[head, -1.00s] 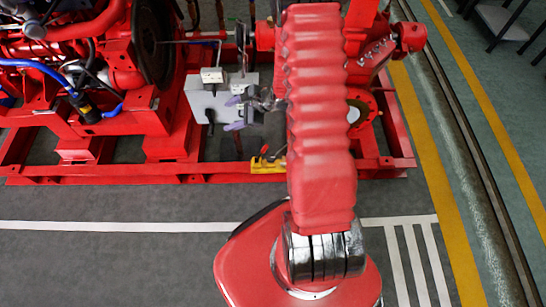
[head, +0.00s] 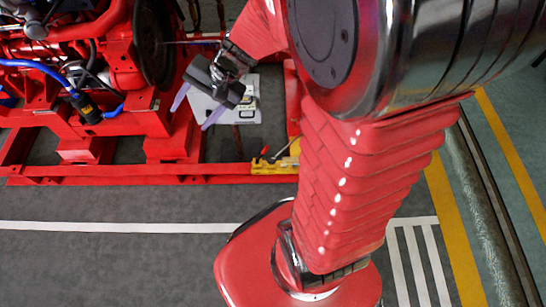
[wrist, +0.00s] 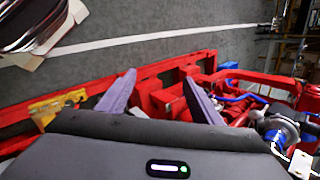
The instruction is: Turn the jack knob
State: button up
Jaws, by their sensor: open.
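A yellow device (head: 275,165), which appears to be the jack, sits on the red base frame's front rail, partly hidden behind my arm. A small red and black part on its top (head: 264,152) may be the knob; it is too small to tell for sure. The yellow device also shows at the left of the wrist view (wrist: 57,104). My gripper (head: 197,108) is open and empty, with its two purple fingers apart. It is up and left of the yellow device and clear of it. The fingers also show in the wrist view (wrist: 159,82).
A pale grey box (head: 245,105) stands on the frame behind my gripper, partly covered by it. The red engine (head: 110,70) with blue hoses is at the left. The front rail (head: 90,180) crosses the scene; the grey floor before it is clear.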

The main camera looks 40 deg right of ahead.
jog(key=s+d+r+n+h, duration=0.1)
jog(key=s+r+n+h, duration=0.2)
jog(key=s, duration=0.4)
jog(key=s+d+r+n+t+h, duration=0.1)
jog(key=s+d+r+n+h, duration=0.1)
jog(key=s+r+n, duration=0.4)
notch_tip(320, 180, up, 3)
jog(key=shift+s+d+f+n+t+h, duration=0.25)
jog(key=shift+s+h, duration=0.35)
jog(key=shift+s, duration=0.45)
jog(key=shift+c, duration=0.7)
